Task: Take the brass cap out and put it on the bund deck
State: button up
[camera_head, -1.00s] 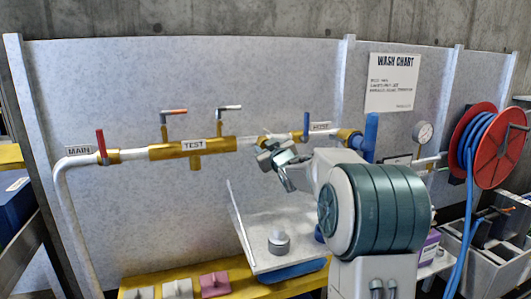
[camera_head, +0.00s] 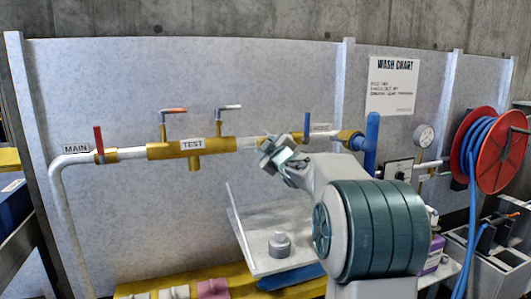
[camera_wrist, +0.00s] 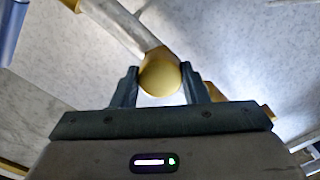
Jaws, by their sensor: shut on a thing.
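In the wrist view a round brass cap (camera_wrist: 160,75) sits between the two dark fingers of my gripper (camera_wrist: 161,88), which are shut on it. A pale pipe runs up and left just behind the cap; I cannot tell whether the cap still touches it. In the head view my gripper (camera_head: 277,154) is at the pipe line, right of the brass TEST fitting (camera_head: 193,147), and hides the cap. A yellow deck (camera_head: 200,276), perhaps the bund deck, runs low along the wall with several small blocks on it.
A pale tray (camera_head: 252,250) with a grey knob-like piece (camera_head: 279,244) stands below my gripper. Valve levers stick up along the pipe, among them a red one (camera_head: 99,140).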

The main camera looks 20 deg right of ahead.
jog(key=shift+r+n, duration=0.1)
jog(key=shift+n, duration=0.2)
jog(key=shift+n+b, duration=1.5)
jog(key=shift+n, duration=1)
jog(key=n+b, duration=0.2)
jog(key=n, duration=0.3)
jog(key=o, duration=1.2)
